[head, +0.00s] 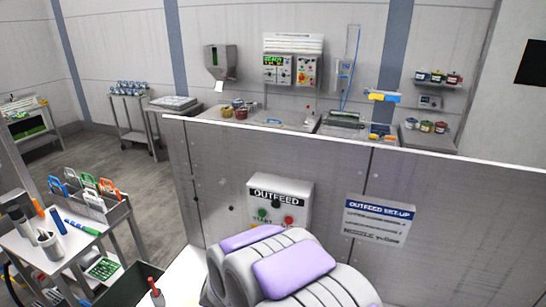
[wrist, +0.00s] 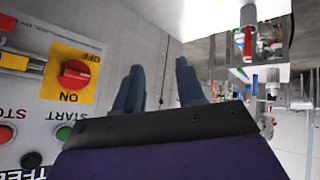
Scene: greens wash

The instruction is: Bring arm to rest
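My gripper (wrist: 157,88) shows in the wrist view with its two blue-grey fingers apart and nothing visible between them. It is open and empty. The wrist picture is upside down, and the gripper is near a control panel with a red rotary knob (wrist: 75,74) on a yellow plate. I cannot tell the exact distance between them. In the head view, purple-padded grey parts of my own body fill the lower middle; the gripper's fingers do not show there.
The OUTFEED box (head: 281,203) is on a grey partition (head: 215,190) ahead. A cart (head: 75,237) with tools and caddies stands at the left. A sign (head: 379,221) hangs on the partition at right. Open floor (head: 105,180) lies behind the cart.

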